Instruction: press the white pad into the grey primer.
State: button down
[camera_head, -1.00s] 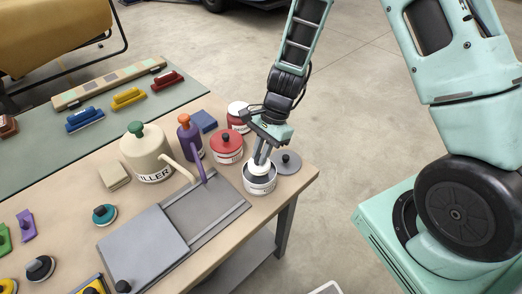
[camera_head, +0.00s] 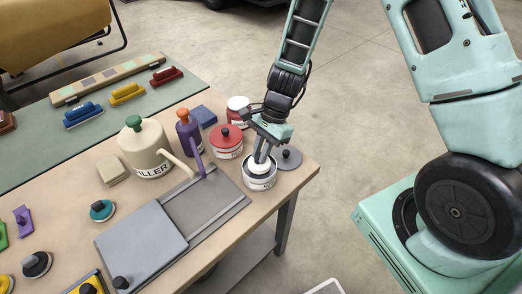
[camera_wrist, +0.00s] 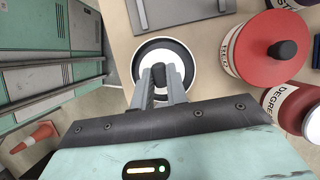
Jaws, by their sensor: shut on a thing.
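My gripper (camera_head: 261,155) points down over the open white tin (camera_head: 262,184) at the right end of the table. It is shut on the black knob (camera_wrist: 158,73) of the round white pad (camera_wrist: 176,61). The pad is within the tin's mouth, with a dark grey ring of primer (camera_wrist: 141,72) around it in the wrist view. The white tin rim (camera_wrist: 134,90) encircles both. The pad's underside is hidden, so I cannot tell how deep it touches the primer.
A grey lid (camera_head: 291,157) lies right behind the tin. A red-lidded tin (camera_head: 226,144) and a red jar (camera_head: 238,116) stand behind it. A grey sliding-lid tray (camera_head: 205,207), purple bottle (camera_head: 190,138) and cream filler can (camera_head: 142,146) are to the left. The table's right edge is close.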

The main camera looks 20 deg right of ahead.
jog(key=shift+f+b, duration=0.3)
jog(key=shift+f, duration=0.2)
dwell(1.2)
jog(key=shift+r, duration=0.1)
jog(key=shift+r+p, duration=3.1)
jog(key=shift+r, duration=0.35)
